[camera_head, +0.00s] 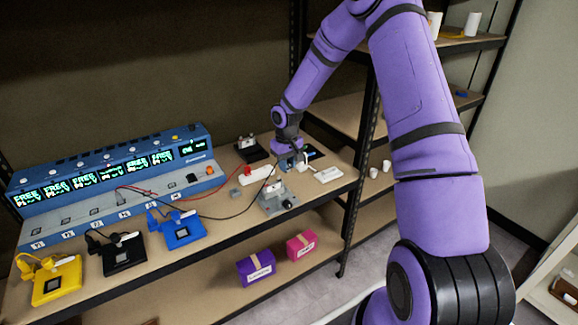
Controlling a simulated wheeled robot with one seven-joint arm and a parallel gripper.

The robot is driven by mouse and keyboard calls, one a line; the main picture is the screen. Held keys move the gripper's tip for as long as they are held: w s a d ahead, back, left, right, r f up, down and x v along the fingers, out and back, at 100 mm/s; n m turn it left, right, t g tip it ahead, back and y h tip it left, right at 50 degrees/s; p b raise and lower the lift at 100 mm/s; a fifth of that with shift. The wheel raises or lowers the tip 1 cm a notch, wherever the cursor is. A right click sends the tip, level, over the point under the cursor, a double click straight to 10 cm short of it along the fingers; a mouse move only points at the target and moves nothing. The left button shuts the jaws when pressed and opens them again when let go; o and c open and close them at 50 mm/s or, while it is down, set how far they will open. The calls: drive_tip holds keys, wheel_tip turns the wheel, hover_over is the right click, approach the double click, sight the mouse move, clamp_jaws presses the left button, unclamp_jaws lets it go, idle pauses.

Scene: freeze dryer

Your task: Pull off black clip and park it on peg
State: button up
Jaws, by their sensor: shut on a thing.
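My gripper (293,166) is at the right part of the bench, just above and behind a small grey metal fixture (272,203). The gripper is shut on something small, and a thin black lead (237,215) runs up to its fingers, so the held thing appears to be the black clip. The clip itself is too small and too hidden by the fingers to make out. I cannot tell whether it touches the fixture. I cannot pick out the peg with certainty.
A blue console (110,175) with several lit displays stands at the left. Yellow (55,283), black (122,256) and blue (178,231) units line the front edge. A red-and-white block (258,173), a white strip (328,174) and a dark flat device (314,153) lie near my gripper.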

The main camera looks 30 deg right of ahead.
drive_tip(key=w, duration=0.9)
drive_tip(key=shift+w, duration=0.4)
drive_tip(key=shift+d, duration=0.1)
drive_tip(key=w, duration=0.9)
drive_tip(key=shift+w, duration=0.4)
drive_tip(key=shift+d+f, duration=0.1)
drive_tip(key=shift+f, duration=1.65)
drive_tip(key=shift+f, duration=0.1)
drive_tip(key=shift+f, duration=3.45)
drive_tip(key=shift+r, duration=0.55)
